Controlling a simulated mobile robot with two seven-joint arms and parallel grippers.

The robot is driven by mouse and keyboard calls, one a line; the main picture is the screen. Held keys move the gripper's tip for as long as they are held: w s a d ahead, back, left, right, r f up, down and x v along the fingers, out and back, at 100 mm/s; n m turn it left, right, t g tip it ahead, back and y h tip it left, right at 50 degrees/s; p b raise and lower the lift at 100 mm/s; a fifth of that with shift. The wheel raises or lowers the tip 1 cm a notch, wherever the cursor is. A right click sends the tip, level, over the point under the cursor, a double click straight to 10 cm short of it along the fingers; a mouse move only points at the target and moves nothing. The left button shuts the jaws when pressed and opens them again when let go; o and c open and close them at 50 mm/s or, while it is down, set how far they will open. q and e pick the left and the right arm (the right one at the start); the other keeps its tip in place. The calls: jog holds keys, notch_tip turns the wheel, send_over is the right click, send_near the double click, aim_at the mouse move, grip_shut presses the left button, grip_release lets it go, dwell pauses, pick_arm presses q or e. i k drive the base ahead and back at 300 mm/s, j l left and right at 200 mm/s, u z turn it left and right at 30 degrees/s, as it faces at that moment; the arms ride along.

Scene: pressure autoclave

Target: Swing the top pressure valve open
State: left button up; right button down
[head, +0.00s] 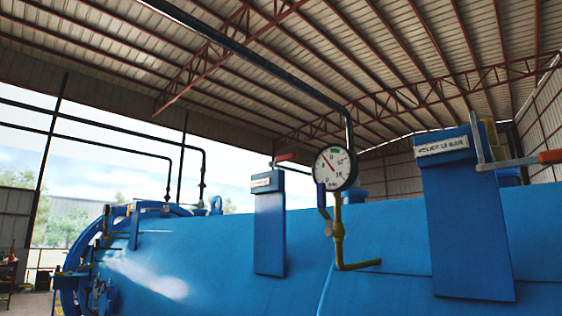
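Neither of my grippers shows in the head view. A blue post (462,225) on the right has a white label (441,146) that seems to begin with "RELIEF". Beside its top, a grey lever with an orange-red grip (549,157) lies nearly level, pointing right. A smaller labelled blue post (269,230) stands left of centre, with a red handle (285,157) above it. Between them, a round white pressure gauge (332,168) sits on a yellow pipe (338,235). A small blue handle (321,195) hangs beside that pipe. I cannot tell which handle is the top pressure valve.
The large blue autoclave body (215,255) fills the lower picture, with its round end flange (72,275) at the left. A dark overhead pipe (260,70) bends down behind the gauge. Thinner dark pipes (110,125) run at the left. Open air lies above the vessel.

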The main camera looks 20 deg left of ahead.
aim_at(289, 157)
jog(key=k+j, duration=0.2)
jog(key=k, duration=0.25)
jog(key=i+j, duration=0.15)
jog(key=j, duration=0.2)
jog(key=i+j, duration=0.15)
jog(key=j, duration=0.15)
jog(key=i+j, duration=0.1)
jog(key=j, duration=0.25)
jog(key=i+j+u, duration=0.1)
jog(key=j, duration=0.25)
jog(key=i+j, duration=0.2)
jog(key=j, duration=0.15)
